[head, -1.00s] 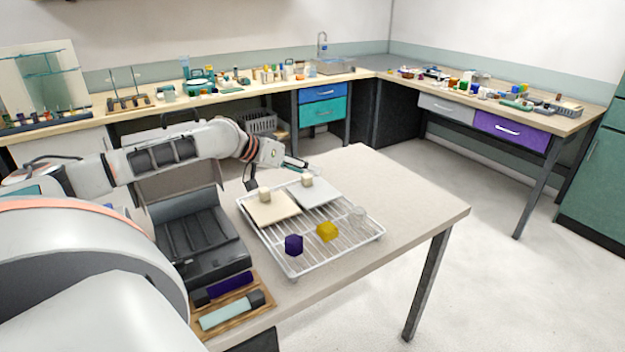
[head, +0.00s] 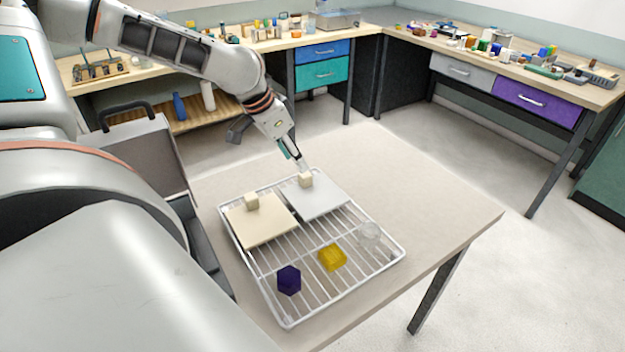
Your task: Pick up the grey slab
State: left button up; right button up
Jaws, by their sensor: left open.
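The grey slab (head: 325,202) is a thin, pale flat plate lying on the white wire rack (head: 290,318) at its far side. A small cream block (head: 306,181) stands on it near its far left edge. My left gripper (head: 302,165) comes down from the upper left and is open, its fingertips at the top of this block. I cannot tell whether they touch it or reach around it. A cream slab (head: 262,226) with a similar block (head: 251,200) lies just left of the grey one. My right gripper is out of view.
The rack also holds a dark purple hexagonal piece (head: 289,280), a yellow block (head: 332,257) and a clear glass piece (head: 369,235). An open dark case (head: 150,160) is at the left. The table (head: 430,210) is bare right of the rack.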

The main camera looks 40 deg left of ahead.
aim_at(305, 174)
pick_arm(q)
jog(key=shift+w+a+f, duration=0.1)
jog(key=shift+f, duration=0.2)
jog(key=shift+b+x, duration=0.45)
jog(key=shift+x, duration=0.65)
jog(key=shift+b+x, duration=0.7)
jog(key=shift+x, duration=1.9)
jog(key=shift+r, duration=0.1)
grip_shut()
